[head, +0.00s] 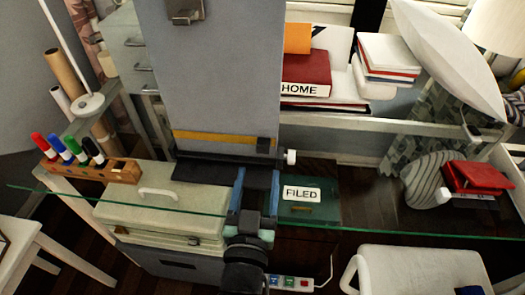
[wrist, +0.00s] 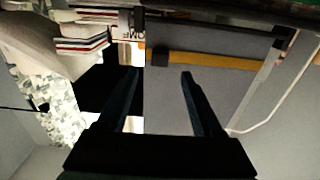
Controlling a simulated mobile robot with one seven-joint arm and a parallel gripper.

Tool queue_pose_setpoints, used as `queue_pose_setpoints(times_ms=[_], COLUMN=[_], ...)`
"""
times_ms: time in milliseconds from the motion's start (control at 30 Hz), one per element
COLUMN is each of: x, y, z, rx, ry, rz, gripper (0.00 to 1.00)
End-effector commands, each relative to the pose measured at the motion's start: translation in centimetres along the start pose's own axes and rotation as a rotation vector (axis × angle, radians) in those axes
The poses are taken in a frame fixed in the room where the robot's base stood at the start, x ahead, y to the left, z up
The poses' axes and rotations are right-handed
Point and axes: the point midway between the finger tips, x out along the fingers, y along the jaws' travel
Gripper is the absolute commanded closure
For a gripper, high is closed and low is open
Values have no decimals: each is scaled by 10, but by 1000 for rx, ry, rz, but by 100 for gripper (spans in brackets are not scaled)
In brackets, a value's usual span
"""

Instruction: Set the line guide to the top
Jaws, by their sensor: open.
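The line guide (head: 215,137) is a yellow bar lying across the lower part of a grey upright board (head: 225,70). A black block (head: 264,146) sits at its right end in the head view. A metal clip (head: 184,11) is at the board's top. The guide also shows in the wrist view (wrist: 215,58), with its black block (wrist: 160,57) near the fingertips. My gripper (head: 257,173) is open and empty, below the black block in the head view. In the wrist view, the block appears just beyond the gap between my fingers (wrist: 158,74). I cannot tell the exact distance.
A glass edge (head: 390,233) runs across the front. A dark ledge (head: 225,170) is under the board and a white knob (head: 291,157) at its right. A green FILED box (head: 310,203), pale case (head: 160,210) and marker holder (head: 95,170) stand nearby. Books (head: 306,72) are right.

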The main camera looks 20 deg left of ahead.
Motion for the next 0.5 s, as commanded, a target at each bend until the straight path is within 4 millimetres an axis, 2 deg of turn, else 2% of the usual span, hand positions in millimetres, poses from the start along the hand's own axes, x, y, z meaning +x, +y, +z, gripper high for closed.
queue_pose_setpoints(times_ms=[200,500], x=[38,68], y=[0,0], z=[-1,0], rx=[-2,-1], ry=[2,-1], rz=[0,0], gripper=[32,32])
